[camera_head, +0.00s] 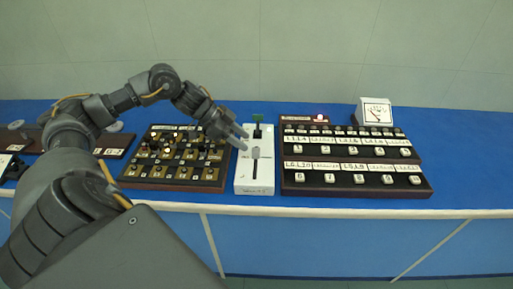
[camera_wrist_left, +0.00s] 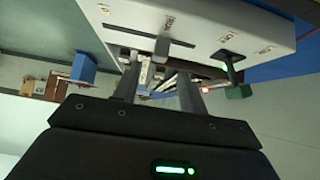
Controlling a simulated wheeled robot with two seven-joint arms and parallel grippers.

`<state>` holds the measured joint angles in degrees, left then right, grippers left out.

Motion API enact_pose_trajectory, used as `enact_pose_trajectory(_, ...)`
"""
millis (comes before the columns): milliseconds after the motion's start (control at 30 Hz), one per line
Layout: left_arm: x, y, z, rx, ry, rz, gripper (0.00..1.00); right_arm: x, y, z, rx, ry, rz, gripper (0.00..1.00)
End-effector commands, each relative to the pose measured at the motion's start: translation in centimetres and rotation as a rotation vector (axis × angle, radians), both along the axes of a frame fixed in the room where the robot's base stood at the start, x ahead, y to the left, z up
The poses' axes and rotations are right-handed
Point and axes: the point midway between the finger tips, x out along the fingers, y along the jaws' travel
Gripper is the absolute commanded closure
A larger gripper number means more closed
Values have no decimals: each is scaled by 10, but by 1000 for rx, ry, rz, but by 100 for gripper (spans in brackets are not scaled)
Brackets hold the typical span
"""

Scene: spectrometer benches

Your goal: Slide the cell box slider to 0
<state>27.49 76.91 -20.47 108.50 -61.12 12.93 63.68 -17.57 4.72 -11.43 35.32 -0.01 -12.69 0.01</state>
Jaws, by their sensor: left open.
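The cell box (camera_head: 254,178) is a white box at the middle of the blue bench. A dark part with a green block (camera_head: 258,119) is at the box's far end. My left gripper (camera_head: 244,140) is open and empty beside the knob, on its left and slightly far side. In the left wrist view the cell box (camera_wrist_left: 205,22) fills the top, and the knob (camera_wrist_left: 162,49) shows just beyond and between the open fingers (camera_wrist_left: 160,72). The small scale labels are hard to read.
A dark board with brass parts and black knobs (camera_head: 170,160) stands left of the cell box, under my left forearm. A dark panel with several white labels (camera_head: 350,160) stands close on the right. A white meter (camera_head: 375,111) is behind it. Bare blue bench lies far right.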

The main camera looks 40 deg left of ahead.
Motion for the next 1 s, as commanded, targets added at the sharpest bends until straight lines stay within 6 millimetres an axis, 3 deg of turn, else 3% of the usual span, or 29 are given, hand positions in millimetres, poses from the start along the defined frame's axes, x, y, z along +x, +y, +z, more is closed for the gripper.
enact_pose_trajectory(200,18,-24,-26,-3,-1,-4,58,12,1,10,2,-18,0,64)
enact_pose_trajectory(400,27,-35,-42,0,-1,-2,58,11,1,13,3,-17,0,64)
enact_pose_trajectory(767,29,-37,-47,2,-1,-2,58,8,5,12,6,-12,-1,64)
enact_pose_trajectory(1000,29,-37,-47,1,-2,-2,88,8,5,12,6,-11,-1,64)
